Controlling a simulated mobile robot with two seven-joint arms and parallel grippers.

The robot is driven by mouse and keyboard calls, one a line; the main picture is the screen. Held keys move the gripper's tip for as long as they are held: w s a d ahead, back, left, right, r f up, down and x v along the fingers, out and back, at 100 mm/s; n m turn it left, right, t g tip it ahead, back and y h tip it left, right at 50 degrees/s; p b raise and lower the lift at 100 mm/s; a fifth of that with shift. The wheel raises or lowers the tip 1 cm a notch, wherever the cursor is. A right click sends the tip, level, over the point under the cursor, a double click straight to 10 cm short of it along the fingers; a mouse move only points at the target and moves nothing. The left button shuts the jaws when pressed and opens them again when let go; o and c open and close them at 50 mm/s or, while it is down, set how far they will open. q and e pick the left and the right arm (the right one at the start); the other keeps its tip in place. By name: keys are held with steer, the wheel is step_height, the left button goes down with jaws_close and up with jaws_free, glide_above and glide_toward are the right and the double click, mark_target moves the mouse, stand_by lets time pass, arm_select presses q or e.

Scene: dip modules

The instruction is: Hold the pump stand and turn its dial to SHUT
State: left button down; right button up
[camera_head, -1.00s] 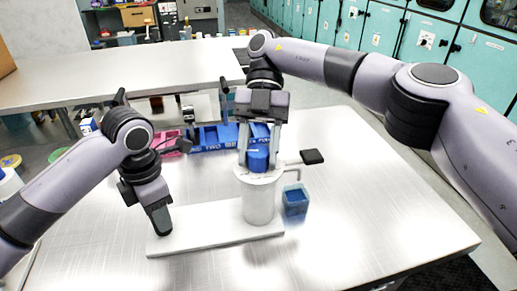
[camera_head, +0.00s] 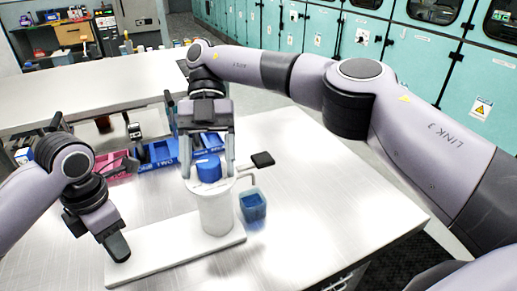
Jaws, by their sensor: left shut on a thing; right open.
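The pump stand has a long white base plate (camera_head: 170,250), a white upright cylinder (camera_head: 216,215) and a blue round dial (camera_head: 208,170) on top. The dial's marks are too small to read. A thin spout and a black pad (camera_head: 262,160) stick out at the cylinder's right. My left gripper (camera_head: 118,250) is shut on the left end of the base plate. My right gripper (camera_head: 208,174) points down over the cylinder, open, with one finger on each side of the dial and gaps between.
A translucent blue cup (camera_head: 253,207) stands just right of the cylinder. Blue bins (camera_head: 160,152) and a pink bin (camera_head: 118,168) sit behind the stand. The metal table (camera_head: 330,195) is clear to the right. Another bench (camera_head: 90,88) stands farther back.

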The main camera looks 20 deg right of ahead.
steer(key=shift+s+a+f+m+y, duration=0.1)
steer(key=shift+s+m+y, duration=0.05)
steer(key=shift+m+y, duration=0.15)
steer(key=shift+m, duration=0.3)
